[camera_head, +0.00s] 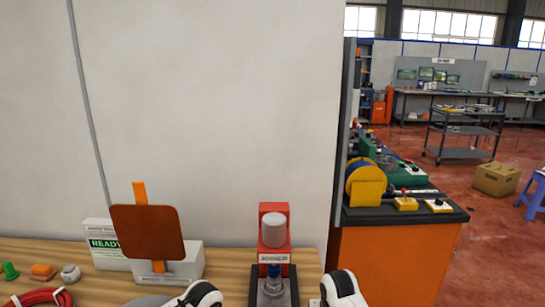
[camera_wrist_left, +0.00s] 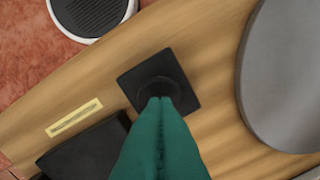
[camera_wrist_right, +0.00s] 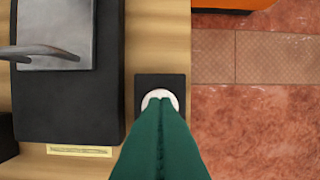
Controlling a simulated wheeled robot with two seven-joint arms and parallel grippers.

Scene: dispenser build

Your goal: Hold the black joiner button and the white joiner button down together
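The black joiner button (camera_wrist_left: 156,84) sits on a square black base on the wooden table in the left wrist view. My left gripper (camera_wrist_left: 161,101) is shut, its green fingertips over the button and covering part of it. The white joiner button (camera_wrist_right: 160,92) sits on a dark base near the table's right edge in the right wrist view. My right gripper (camera_wrist_right: 160,100) is shut, its green fingertips over that button. I cannot tell whether either button is touched or pressed down. The red joiner (camera_head: 274,231) stands upright in the head view; both buttons are out of that view.
A brown square panel on an orange post (camera_head: 147,231) stands left of the joiner, by a READY box (camera_head: 104,244). A grey disc (camera_wrist_left: 290,75) lies right of the black button. A black block with metal plate (camera_wrist_right: 68,100) lies left of the white button.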

